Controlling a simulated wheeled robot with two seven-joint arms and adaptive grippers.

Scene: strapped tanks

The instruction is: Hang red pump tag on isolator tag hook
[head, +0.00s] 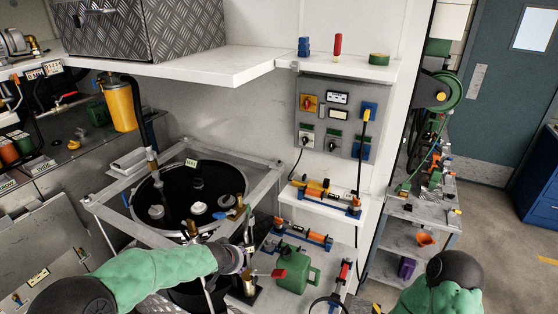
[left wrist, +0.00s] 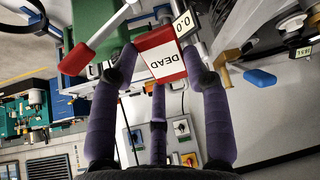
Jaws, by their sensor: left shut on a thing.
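The red pump tag (left wrist: 160,57) has a white panel reading "DEAD" and sits between the fingertips of my left gripper (left wrist: 165,70) in the left wrist view. In the head view this gripper (head: 249,258) is low over the bench beside the black tank; the tag cannot be made out there. The red-and-yellow isolator switch (head: 309,103) is at the upper left of the grey wall panel (head: 320,83), well above the gripper. It also shows in the left wrist view (left wrist: 189,160). The tag hook is too small to tell. My right gripper is out of view.
A green can (head: 295,272) stands just right of the left gripper, with a red handle (head: 278,273) beside it. The framed black tank (head: 170,195) is to the left. A shelf (head: 345,212) with an orange-and-blue fitting juts out below the panel. Black cables hang from the panel.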

